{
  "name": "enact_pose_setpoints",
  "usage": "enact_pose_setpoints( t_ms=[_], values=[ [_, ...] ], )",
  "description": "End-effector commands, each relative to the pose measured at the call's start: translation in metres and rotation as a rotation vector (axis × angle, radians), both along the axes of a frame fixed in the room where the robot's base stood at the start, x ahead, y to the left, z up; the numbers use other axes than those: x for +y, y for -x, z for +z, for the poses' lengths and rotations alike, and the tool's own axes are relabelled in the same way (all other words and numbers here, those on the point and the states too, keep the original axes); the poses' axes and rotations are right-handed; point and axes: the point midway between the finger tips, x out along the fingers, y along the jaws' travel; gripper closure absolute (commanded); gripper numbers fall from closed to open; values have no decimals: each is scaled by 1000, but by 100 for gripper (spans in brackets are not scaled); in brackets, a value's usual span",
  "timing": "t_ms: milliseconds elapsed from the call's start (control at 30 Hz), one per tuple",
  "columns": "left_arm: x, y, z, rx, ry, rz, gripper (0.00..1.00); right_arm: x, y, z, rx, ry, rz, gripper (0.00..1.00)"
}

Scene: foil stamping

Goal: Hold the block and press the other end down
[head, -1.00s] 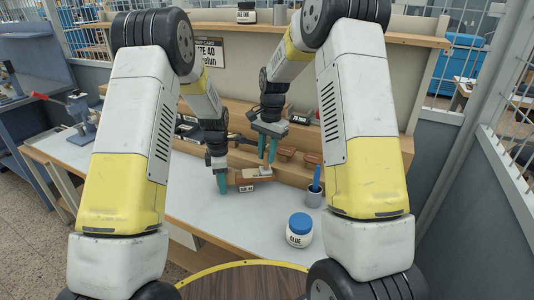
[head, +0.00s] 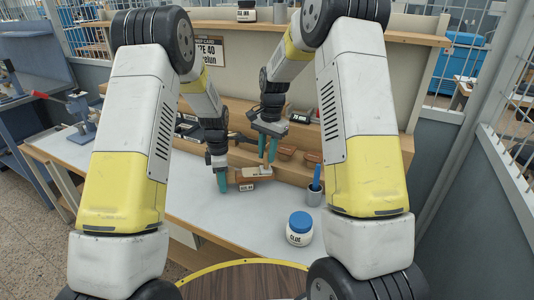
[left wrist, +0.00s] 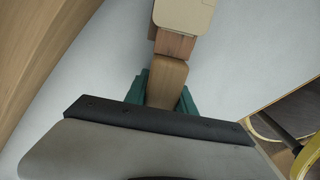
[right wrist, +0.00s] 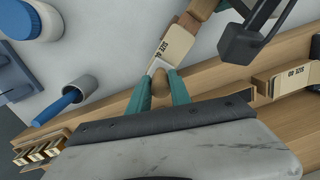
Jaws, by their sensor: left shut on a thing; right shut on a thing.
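The wooden block (head: 254,175) lies over the white worktop. My left gripper (head: 222,185) is shut on its left end; in the left wrist view, the teal fingers (left wrist: 165,95) sit on both sides of the block (left wrist: 167,78). A beige card or plate (left wrist: 184,14) covers the far part there. My right gripper (head: 268,158) is above the block's other end. In the right wrist view, its fingers (right wrist: 160,90) are shut on a rounded wooden piece (right wrist: 161,84), beside a beige surface marked "SIZE 40" (right wrist: 173,48). Whether that piece touches the block's end is unclear.
A grey cup with a blue-handled tool (head: 314,192) and a glue jar with a blue lid (head: 299,230) stand to the right. A wooden stepped shelf (head: 295,168) runs behind. A red-handled press (head: 80,112) stands at far left. The front worktop is mostly clear.

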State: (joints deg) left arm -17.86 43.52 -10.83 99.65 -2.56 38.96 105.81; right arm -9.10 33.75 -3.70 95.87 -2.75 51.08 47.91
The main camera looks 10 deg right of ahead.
Motion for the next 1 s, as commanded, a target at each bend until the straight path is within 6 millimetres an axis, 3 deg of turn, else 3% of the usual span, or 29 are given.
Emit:
enact_pose_setpoints(
  t_ms=[267,1000],
  values=[
    [-1,0,1,-1,2,-1,100,0,1,0,4,0,0,100],
    [0,0,0,-1,1,0,100,-5,0,57,0,0,0,100]
  ],
)
